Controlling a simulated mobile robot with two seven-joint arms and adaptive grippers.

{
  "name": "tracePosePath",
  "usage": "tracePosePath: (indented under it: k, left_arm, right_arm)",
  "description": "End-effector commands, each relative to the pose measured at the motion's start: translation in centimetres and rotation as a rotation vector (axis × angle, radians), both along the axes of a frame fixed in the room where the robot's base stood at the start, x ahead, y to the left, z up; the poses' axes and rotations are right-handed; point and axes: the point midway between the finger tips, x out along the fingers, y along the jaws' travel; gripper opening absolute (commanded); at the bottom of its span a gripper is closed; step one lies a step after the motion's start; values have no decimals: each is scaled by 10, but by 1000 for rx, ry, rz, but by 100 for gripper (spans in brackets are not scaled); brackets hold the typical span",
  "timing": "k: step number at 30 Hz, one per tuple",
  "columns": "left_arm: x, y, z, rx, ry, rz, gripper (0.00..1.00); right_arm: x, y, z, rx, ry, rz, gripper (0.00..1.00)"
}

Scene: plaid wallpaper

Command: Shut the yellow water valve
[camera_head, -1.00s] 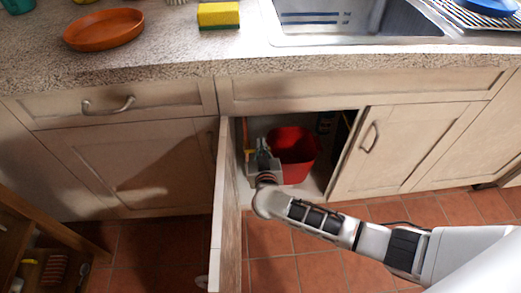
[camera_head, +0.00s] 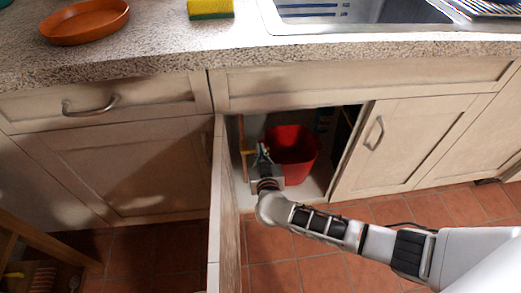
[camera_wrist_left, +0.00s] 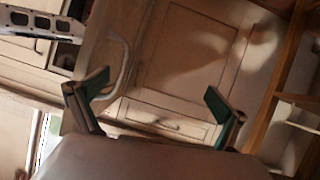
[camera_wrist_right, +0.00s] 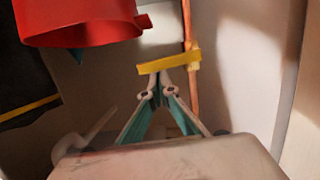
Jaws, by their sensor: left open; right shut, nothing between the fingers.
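The yellow valve handle (camera_wrist_right: 168,62) sits on a thin copper-orange pipe (camera_wrist_right: 187,25) inside the open cabinet under the sink. In the right wrist view it lies crosswise to the pipe. In the head view only a small yellow bit (camera_head: 248,151) shows beside my right gripper (camera_head: 262,148), which reaches into the cabinet. My right gripper (camera_wrist_right: 158,82) is shut and empty, its tips right at the handle; whether they touch it I cannot tell. My left gripper (camera_wrist_left: 157,97) is open and empty, facing cabinet fronts; it is not in the head view.
A red bucket (camera_head: 292,145) stands right of my right gripper inside the cabinet. The open cabinet door (camera_head: 226,215) stands close on the left. Above is the counter (camera_head: 150,62) with an orange dish (camera_head: 85,22) and a sponge (camera_head: 210,9). Tiled floor (camera_head: 300,265) lies below.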

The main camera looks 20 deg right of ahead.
Motion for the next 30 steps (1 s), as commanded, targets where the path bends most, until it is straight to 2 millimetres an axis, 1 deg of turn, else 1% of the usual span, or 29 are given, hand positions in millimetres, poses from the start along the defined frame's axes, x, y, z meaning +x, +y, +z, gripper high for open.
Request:
tracePosePath:
  k: [1,2,6,9,12,21,25,28,29,30]
  left_arm:
    - [-1,0,-2,-2,5,1,100]
    - [-1,0,-2,-4,5,2,100]
    - [1,1,3,10,-8,-2,100]
    - [2,6,2,43,-7,-6,100]
    - [1,10,-1,59,-7,-11,100]
    - [-1,9,-2,60,-4,-20,100]
    - [3,9,7,63,-23,-20,100]
    - [7,11,14,84,-39,-23,100]
    - [6,13,13,97,-35,-25,100]
    - [-1,19,-1,131,-5,-30,100]
  right_arm:
    - [-2,-1,-7,31,-3,-2,0]
    - [-2,-2,-8,50,-7,-1,0]
    - [-1,-2,-10,118,-30,-1,0]
    - [-2,-2,-13,141,-34,-1,0]
    - [-4,-3,-16,147,-32,0,0]
    - [-6,-2,-20,146,-25,-1,0]
    - [-5,-3,-12,146,-29,-1,0]
    - [-4,-3,3,146,-36,-1,0]
    - [-4,-3,9,146,-40,-1,0]
    - [-3,-3,17,145,-44,-1,0]
